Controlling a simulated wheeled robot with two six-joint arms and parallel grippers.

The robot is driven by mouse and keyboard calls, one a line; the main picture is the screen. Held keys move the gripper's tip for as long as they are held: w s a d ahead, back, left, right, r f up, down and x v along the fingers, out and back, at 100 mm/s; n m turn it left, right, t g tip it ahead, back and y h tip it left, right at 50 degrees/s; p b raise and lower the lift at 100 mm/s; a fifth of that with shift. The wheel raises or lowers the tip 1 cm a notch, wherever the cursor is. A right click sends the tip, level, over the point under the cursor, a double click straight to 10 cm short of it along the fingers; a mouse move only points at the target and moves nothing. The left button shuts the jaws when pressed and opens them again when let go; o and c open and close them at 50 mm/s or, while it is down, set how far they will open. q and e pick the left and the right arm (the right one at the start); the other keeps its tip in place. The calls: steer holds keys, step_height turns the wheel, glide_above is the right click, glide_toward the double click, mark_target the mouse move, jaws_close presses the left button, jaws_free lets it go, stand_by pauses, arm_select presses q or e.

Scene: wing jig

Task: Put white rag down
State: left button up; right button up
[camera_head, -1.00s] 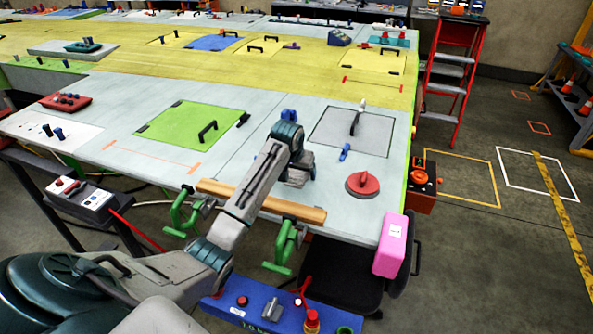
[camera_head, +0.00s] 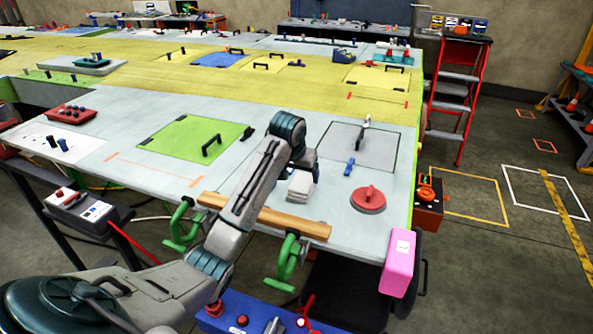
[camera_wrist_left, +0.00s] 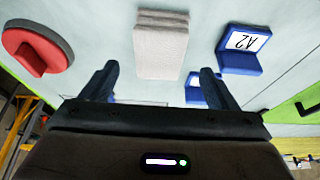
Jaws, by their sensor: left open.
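The white rag (camera_head: 300,186), a folded, layered stack, lies on the light grey tabletop near the front edge, left of the red round-handled disc (camera_head: 368,199). In the left wrist view the rag (camera_wrist_left: 161,45) shows just beyond my fingertips, with a gap between it and each finger. My left gripper (camera_wrist_left: 157,84) is open and empty. In the head view my left gripper (camera_head: 304,160) is above and behind the rag, its fingers mostly hidden by my own wrist. My right gripper is not in view.
A blue block marked A2 (camera_wrist_left: 241,48) stands beside the rag. A wooden bar (camera_head: 275,218) with green clamps (camera_head: 288,260) runs along the front edge. A green panel (camera_head: 190,140) and a grey panel (camera_head: 357,147) lie behind. A pink box (camera_head: 398,262) is at the corner.

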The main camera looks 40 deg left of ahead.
arm_select(q)
steer(key=v, duration=0.4)
steer(key=shift+s+d+r+b, duration=0.1)
steer(key=shift+r+b, duration=0.15)
steer(key=shift+b, duration=0.15)
steer(key=shift+s+r, duration=0.2)
steer(key=shift+r, duration=0.25)
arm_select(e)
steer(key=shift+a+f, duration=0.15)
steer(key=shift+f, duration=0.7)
